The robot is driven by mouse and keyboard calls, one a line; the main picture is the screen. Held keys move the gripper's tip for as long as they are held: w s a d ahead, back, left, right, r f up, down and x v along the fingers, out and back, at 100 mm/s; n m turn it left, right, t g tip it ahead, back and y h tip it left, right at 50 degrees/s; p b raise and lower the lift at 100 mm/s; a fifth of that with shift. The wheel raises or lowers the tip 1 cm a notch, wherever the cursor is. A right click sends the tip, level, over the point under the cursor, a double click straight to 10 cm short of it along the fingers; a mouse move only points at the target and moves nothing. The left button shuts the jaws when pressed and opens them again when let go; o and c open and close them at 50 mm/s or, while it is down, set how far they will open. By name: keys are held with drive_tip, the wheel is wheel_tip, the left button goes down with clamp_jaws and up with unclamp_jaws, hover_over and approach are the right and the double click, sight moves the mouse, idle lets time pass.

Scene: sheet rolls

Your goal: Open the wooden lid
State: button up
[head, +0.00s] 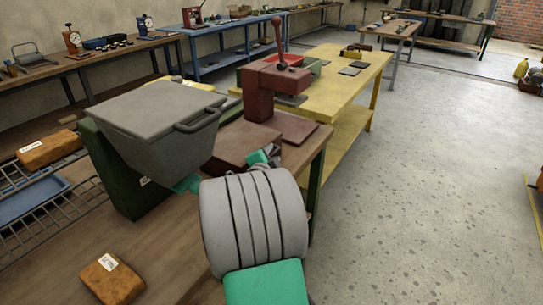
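No lid that looks wooden shows. A grey lid (160,104) with a bar handle (202,118) sits flat and closed on a grey, tapering hopper (170,153) with a dark green body (112,170), at the left of the wooden bench (165,245). My arm's thick grey wrist, with a green part below, fills the lower middle. Green pieces of my gripper (224,171) show past its far side, just right of and in front of the hopper. The wrist hides most of the gripper, so its opening and any contact do not show.
A red lever press (262,92) stands behind my gripper on the bench. Brown packets lie at the front (112,279) and on a wire rack (47,149) at left. A yellow table (335,85) is beyond. Open concrete floor lies to the right.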

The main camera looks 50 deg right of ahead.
drive_tip(key=shift+c, duration=0.2)
clamp_jaws()
drive_tip(key=shift+f, duration=0.2)
idle(0.9)
